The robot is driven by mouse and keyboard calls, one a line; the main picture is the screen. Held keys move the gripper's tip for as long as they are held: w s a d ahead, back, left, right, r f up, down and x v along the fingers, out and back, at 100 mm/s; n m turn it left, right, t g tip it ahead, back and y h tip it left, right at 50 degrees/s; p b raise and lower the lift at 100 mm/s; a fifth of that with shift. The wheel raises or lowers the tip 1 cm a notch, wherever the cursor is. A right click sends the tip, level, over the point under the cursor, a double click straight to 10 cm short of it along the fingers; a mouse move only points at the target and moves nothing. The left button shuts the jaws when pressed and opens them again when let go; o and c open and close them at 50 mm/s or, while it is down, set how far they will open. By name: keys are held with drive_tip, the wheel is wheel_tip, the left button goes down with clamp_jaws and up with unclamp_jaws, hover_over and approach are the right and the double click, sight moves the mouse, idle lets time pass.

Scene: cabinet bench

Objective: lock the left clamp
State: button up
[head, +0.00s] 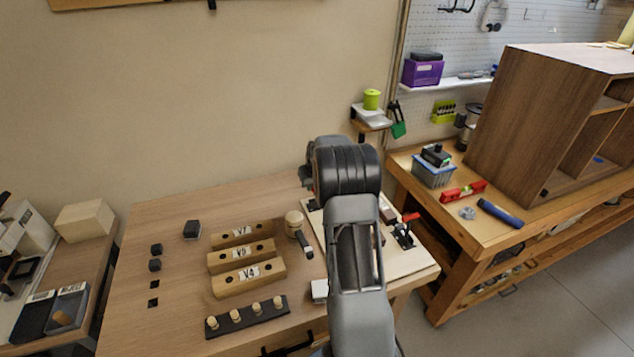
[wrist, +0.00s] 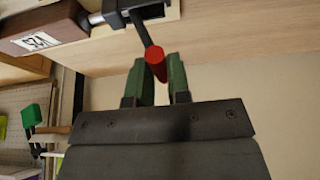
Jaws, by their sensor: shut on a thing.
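In the wrist view a clamp (wrist: 118,12) of dark metal has a black lever ending in a red grip (wrist: 155,62). The red grip sits between the two green fingers of my gripper (wrist: 158,75), which is shut on it. The clamp's light rod end meets a brown block with a white label (wrist: 40,41). In the head view my arm hides my gripper and the left part of the pale board (head: 419,269). Another clamp with a red handle (head: 410,217) shows on the board to the right of my arm.
On the table (head: 165,215), left of my arm, are wooden blocks with labels (head: 247,279), a dark peg strip (head: 246,317) and a mallet (head: 296,228). At right, a bench carries a wooden cabinet (head: 530,125), a grey bin (head: 433,175) and a red level (head: 463,191).

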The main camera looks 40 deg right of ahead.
drive_tip(key=shift+a+f, duration=0.1)
drive_tip(key=shift+f, duration=0.05)
drive_tip(key=shift+o, duration=0.2)
drive_tip(key=shift+w+a+f+b, duration=0.1)
drive_tip(key=shift+a+f+b, duration=0.2)
drive_tip(key=shift+a+b, duration=0.15)
drive_tip(key=shift+a, duration=0.1)
drive_tip(key=shift+o, duration=0.2)
drive_tip(key=shift+w+a+f+b, duration=0.15)
drive_tip(key=shift+a+f+b, duration=0.3)
drive_tip(key=shift+a+f, duration=0.1)
drive_tip(key=shift+w+a+f+b, duration=0.1)
drive_tip(key=shift+a+f+b, duration=0.35)
drive_tip(key=shift+f+b, duration=0.2)
drive_tip(key=shift+a+f+b, duration=0.2)
drive_tip(key=shift+f+b, duration=0.1)
drive_tip(key=shift+f, duration=0.1)
drive_tip(key=o, duration=0.6)
drive_tip(key=shift+w, duration=0.1)
